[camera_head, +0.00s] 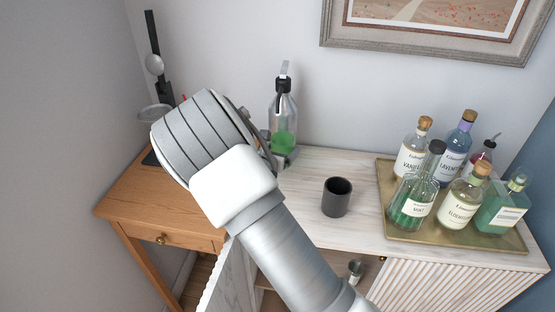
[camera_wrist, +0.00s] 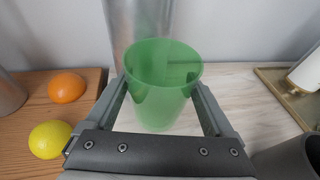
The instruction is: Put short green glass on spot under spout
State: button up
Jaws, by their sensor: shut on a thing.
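My gripper (camera_wrist: 163,88) is shut on the short green glass (camera_wrist: 160,105), with one finger on each side; the glass is upright and see-through. In the head view a green patch that looks like the glass (camera_head: 284,144) shows at the lower front of a grey siphon bottle (camera_head: 284,105) with a black top and a spout. The wrist view shows the siphon's grey body (camera_wrist: 140,25) right behind the glass. My arm hides most of the gripper in the head view. The spot under the spout is mostly hidden; I cannot tell whether the glass touches it.
A dark cup (camera_head: 336,197) stands to the right on the marble-look top. A brass tray (camera_head: 400,240) with several bottles is farther right. An orange (camera_wrist: 66,87) and a lemon (camera_wrist: 49,139) lie left on the wooden table (camera_head: 125,203). A cabinet door stands open below.

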jog(key=shift+w+a+f, duration=0.2)
jog(key=shift+a+f, duration=0.2)
jog(key=shift+a, duration=0.3)
jog(key=shift+f, duration=2.05)
jog(key=shift+f, duration=0.2)
jog(key=o, duration=1.4)
jog(key=shift+r, duration=0.1)
